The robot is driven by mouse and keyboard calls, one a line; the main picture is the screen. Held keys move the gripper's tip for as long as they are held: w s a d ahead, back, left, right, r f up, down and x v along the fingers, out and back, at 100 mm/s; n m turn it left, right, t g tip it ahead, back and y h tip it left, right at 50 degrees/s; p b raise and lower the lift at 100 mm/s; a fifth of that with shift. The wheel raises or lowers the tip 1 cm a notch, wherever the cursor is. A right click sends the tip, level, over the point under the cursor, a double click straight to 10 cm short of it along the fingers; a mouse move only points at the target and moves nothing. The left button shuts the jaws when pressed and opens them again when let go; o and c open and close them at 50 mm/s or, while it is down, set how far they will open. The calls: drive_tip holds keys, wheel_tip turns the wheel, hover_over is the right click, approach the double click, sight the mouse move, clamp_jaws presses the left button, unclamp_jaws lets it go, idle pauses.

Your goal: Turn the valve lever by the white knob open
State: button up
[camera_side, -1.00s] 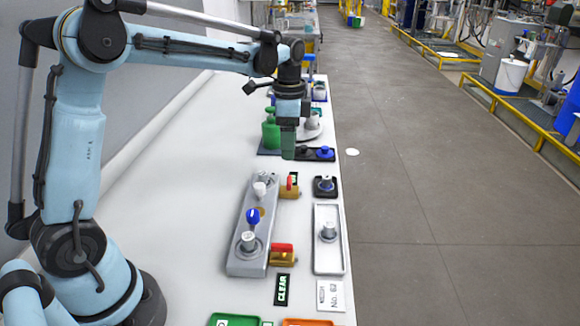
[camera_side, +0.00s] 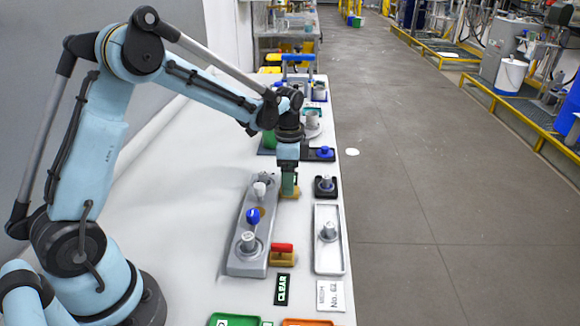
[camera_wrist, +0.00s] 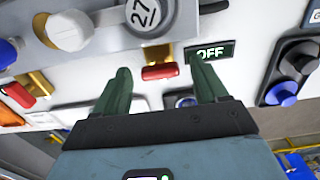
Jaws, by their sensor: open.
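The white knob (camera_side: 260,188) is on the long grey panel (camera_side: 237,252), and also shows at upper left in the wrist view (camera_wrist: 68,32). Near it is a brass valve (camera_side: 291,196) with a red lever (camera_wrist: 160,72), which my gripper mostly hides in the side view. My gripper (camera_side: 290,188) is open and points down at this valve. In the wrist view the two green fingers (camera_wrist: 163,76) are apart, with the red lever in the picture between their tips. I cannot tell whether they touch it.
A second brass valve with a red lever (camera_side: 283,247) is nearer the camera. The panel also bears a blue knob (camera_side: 253,215) and a grey knob (camera_side: 247,240). An OFF label (camera_wrist: 210,52) is beside the lever. A tray (camera_side: 329,266) and a black-based knob (camera_side: 325,184) stand right.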

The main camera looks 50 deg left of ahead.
drive_tip(key=c, duration=1.1)
drive_tip(key=shift+o, duration=0.2)
drive_tip(key=n, duration=0.4)
drive_tip(key=shift+n, duration=0.3)
drive_tip(key=n, duration=0.4)
drive_tip(key=shift+n, duration=0.3)
drive_tip(key=n, duration=0.4)
drive_tip(key=shift+n, duration=0.3)
drive_tip(key=shift+d+n, duration=0.15)
drive_tip(key=shift+n, duration=1.95)
